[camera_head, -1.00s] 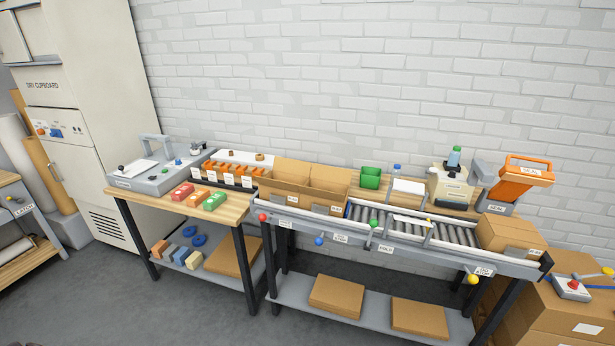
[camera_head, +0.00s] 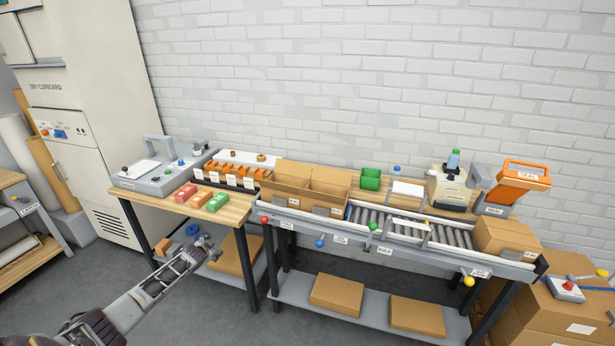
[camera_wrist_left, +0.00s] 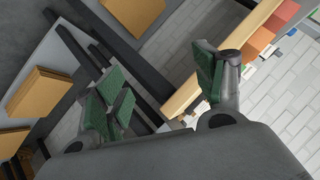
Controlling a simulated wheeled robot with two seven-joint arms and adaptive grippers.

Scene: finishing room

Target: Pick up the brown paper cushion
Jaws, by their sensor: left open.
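I cannot clearly pick out a brown paper cushion. A small orange-brown block (camera_head: 162,246) shows on the lower shelf (camera_head: 214,249) of the left table, and my left arm hides the other small blocks beside it. My left gripper (camera_head: 206,243) is in front of that shelf, to the right of the block. In the left wrist view its green-padded fingers (camera_wrist_left: 160,88) are spread, with nothing between them. My right gripper is not in view.
A flat brown cardboard piece (camera_head: 233,255) lies on the same shelf, and others (camera_head: 337,295) lie under the conveyor (camera_head: 400,225). Black table legs (camera_head: 248,268) frame the shelf opening. Red, orange and green blocks (camera_head: 202,199) lie on the tabletop above. Floor in front is clear.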

